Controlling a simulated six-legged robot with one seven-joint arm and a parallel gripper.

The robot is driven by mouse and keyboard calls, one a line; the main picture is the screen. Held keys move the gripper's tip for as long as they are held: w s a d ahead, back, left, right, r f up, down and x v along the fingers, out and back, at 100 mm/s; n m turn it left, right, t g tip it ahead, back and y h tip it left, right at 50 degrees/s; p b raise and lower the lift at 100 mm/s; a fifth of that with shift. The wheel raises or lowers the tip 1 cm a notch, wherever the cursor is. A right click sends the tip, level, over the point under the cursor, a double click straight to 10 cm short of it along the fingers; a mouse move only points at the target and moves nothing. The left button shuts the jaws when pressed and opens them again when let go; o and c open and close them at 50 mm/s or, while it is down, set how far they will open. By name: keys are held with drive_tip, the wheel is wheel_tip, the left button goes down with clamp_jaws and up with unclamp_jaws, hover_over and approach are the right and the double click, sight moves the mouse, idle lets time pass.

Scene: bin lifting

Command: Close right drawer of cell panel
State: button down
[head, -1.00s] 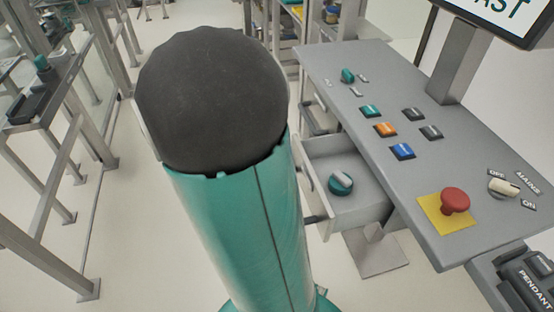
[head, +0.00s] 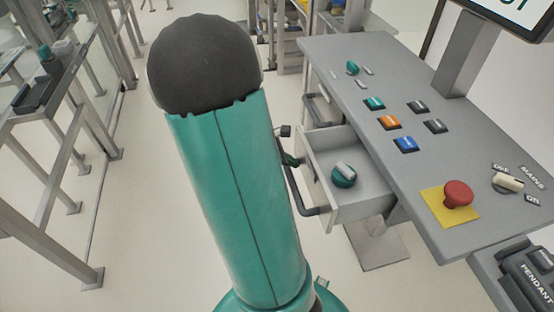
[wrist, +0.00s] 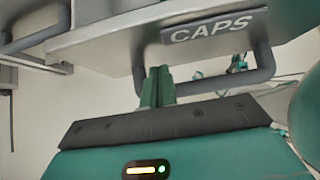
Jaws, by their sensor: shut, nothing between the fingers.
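The open drawer (head: 372,205) sticks out from the left side of the grey cell panel (head: 455,150) in the head view. A teal and grey knob (head: 344,175) lies in it. Its dark handle (head: 313,211) is on its front. In the wrist view the drawer front carries a CAPS label (wrist: 214,32), with the grey handle (wrist: 215,87) below. My gripper (wrist: 157,72) is shut and empty, its green fingers upright at the left part of this handle. I cannot tell whether they touch it. In the head view my gripper (head: 291,160) is small and partly hidden by my arm.
Another drawer handle (head: 318,112) shows farther back on the panel, with that drawer looking shut. The panel top has a red stop button (head: 458,194) and several coloured switches. A metal rack (head: 60,150) stands at the left. The floor between is clear.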

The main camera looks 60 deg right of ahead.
drive_tip(key=shift+s+d, duration=0.35)
drive_tip(key=shift+d, duration=0.05)
drive_tip(key=s+d, duration=1.1)
drive_tip(key=shift+s+d, duration=0.45)
drive_tip(key=shift+s, duration=0.1)
